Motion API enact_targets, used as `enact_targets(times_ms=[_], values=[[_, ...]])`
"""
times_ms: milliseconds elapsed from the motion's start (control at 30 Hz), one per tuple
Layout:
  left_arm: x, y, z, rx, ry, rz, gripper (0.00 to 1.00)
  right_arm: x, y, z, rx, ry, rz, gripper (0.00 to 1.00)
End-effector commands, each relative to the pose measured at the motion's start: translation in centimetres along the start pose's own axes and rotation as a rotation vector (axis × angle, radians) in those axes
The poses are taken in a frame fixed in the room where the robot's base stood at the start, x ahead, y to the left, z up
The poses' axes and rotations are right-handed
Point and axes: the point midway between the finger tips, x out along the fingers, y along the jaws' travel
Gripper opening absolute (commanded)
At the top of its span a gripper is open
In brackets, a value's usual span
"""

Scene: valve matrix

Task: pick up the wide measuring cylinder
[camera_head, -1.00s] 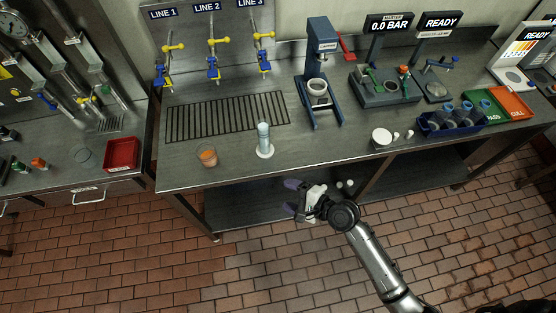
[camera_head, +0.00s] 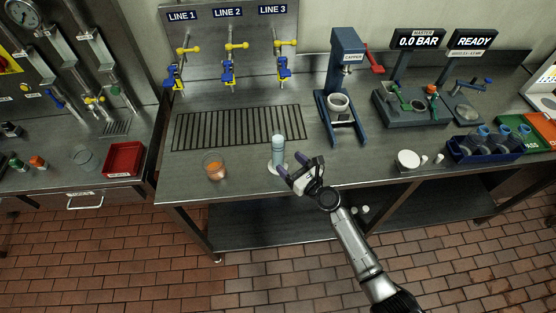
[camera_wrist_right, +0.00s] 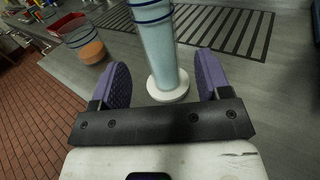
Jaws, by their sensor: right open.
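A pale blue, tall measuring cylinder (camera_head: 278,150) stands upright on a white round foot near the front edge of the steel bench. It also shows large in the right wrist view (camera_wrist_right: 156,45). My right gripper (camera_head: 283,167) is open beside the cylinder. In the right wrist view its two purple finger pads (camera_wrist_right: 162,85) are apart, with the cylinder ahead and between their lines. I cannot tell whether either pad touches it. Nothing is held. My left gripper is not in view.
A glass beaker with orange contents (camera_head: 215,167) stands left of the cylinder. A slotted drain grate (camera_head: 240,126) lies behind. A blue capper press (camera_head: 343,95) stands to the right, and a white round dish (camera_head: 408,159) lies near the front edge.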

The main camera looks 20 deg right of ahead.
Motion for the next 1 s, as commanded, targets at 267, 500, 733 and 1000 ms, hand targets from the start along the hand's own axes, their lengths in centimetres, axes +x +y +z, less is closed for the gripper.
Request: enact_targets(times_ms=[267,500,733,1000], values=[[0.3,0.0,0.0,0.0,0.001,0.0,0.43,1.5,0.1,0.0,-0.002,0.0,0.001,0.7],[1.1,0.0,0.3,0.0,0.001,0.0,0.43,4.6,0.2,-0.1,-0.002,0.0,0.002,0.7],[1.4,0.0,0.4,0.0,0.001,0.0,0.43,6.1,0.2,-0.1,-0.002,0.0,0.0,0.7],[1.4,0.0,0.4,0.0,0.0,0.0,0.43,6.2,0.2,0.0,-0.002,0.0,0.001,0.68]])
